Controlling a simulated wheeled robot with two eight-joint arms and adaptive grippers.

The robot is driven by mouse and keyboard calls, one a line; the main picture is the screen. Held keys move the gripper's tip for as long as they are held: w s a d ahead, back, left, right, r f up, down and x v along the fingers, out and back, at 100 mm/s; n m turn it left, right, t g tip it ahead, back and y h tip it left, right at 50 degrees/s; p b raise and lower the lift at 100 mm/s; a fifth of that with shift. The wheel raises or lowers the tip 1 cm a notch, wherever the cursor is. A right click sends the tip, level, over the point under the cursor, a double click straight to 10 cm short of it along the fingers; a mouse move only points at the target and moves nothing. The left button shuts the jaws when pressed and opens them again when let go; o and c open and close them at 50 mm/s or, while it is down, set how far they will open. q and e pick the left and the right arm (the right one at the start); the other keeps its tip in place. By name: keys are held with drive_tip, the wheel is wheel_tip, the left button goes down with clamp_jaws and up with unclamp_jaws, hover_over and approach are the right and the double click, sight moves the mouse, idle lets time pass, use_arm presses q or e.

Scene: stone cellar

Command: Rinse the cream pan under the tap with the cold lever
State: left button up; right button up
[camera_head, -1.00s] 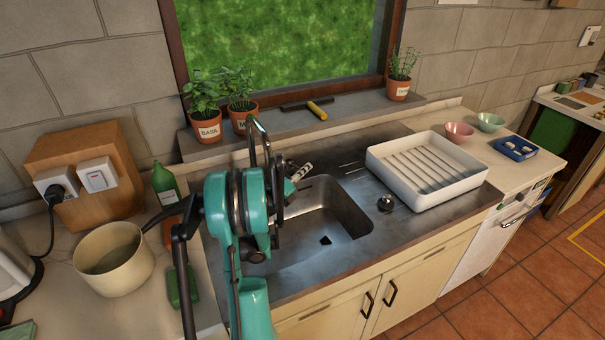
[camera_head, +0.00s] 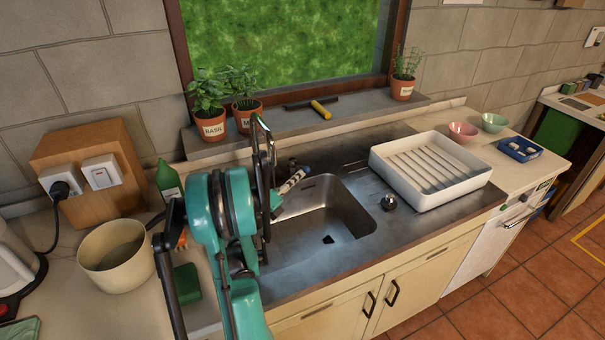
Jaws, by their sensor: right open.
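The cream pan (camera_head: 116,262) stands upright on the worktop at the left, away from the sink. Its dark handle points toward the sink and is partly behind my teal right arm. The chrome tap (camera_head: 262,126) rises behind the sink (camera_head: 325,215), its lower part hidden by that arm. A short pale lever with a blue end (camera_head: 293,180) sticks out beside the tap, over the back left of the basin. My right gripper (camera_head: 269,190) is open in front of the tap, near this lever; whether they touch is unclear. My left gripper is out of view.
A green bottle (camera_head: 168,180) and a green sponge-like block (camera_head: 187,283) stand between pan and sink. A wooden socket box (camera_head: 88,150) is behind the pan. A white drying rack (camera_head: 430,175) is right of the sink. Potted herbs (camera_head: 212,128) line the sill.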

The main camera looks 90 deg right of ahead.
drive_tip(key=v, duration=0.4)
drive_tip(key=shift+w+a, duration=0.15)
drive_tip(key=shift+a, duration=0.05)
idle(0.3)
